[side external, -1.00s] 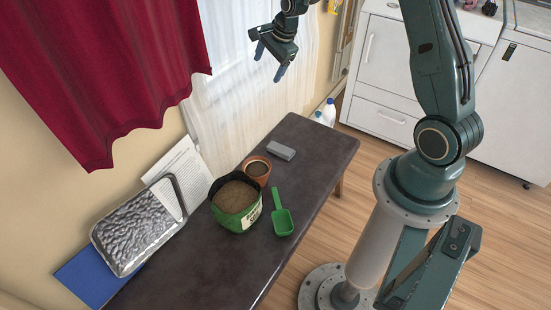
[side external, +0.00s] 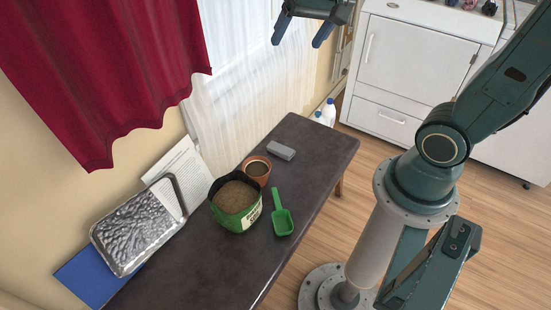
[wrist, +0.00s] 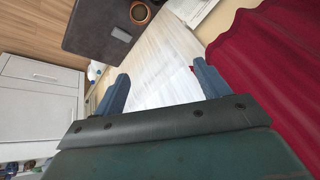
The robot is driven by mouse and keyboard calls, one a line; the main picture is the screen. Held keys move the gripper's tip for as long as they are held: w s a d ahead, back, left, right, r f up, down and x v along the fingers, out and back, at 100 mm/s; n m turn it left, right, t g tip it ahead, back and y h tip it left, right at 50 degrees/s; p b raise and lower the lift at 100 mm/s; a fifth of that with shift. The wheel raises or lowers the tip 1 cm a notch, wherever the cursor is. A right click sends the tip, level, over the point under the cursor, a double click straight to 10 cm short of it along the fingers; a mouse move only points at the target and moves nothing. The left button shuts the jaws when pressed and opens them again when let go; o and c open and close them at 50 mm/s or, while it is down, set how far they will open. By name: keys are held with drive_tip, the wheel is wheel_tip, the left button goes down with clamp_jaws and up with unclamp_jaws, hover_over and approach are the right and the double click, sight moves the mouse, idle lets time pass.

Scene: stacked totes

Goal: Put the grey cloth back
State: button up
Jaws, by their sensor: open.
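A small grey rectangular item (side external: 281,151), which may be the folded grey cloth, lies flat on the dark bench (side external: 318,152) near its far end, behind the terracotta pot. It also shows in the wrist view (wrist: 121,33) near the top, beyond my fingers. My gripper (side external: 297,42) is high up at the top of the side view, in front of the white curtain and well clear of the bench. In the wrist view its fingers (wrist: 160,70) are wide apart with nothing between them.
A foil tray (side external: 130,235), papers (side external: 187,168) and a blue folder (side external: 90,277) lie along the wall side. A red curtain (side external: 105,75) hangs at left.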

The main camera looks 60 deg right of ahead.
drive_tip(key=s+a+n, duration=0.3)
drive_tip(key=s+n, duration=0.4)
drive_tip(key=s, duration=0.6)
drive_tip(key=shift+a+r, duration=0.3)
drive_tip(key=shift+r, duration=0.1)
idle(0.5)
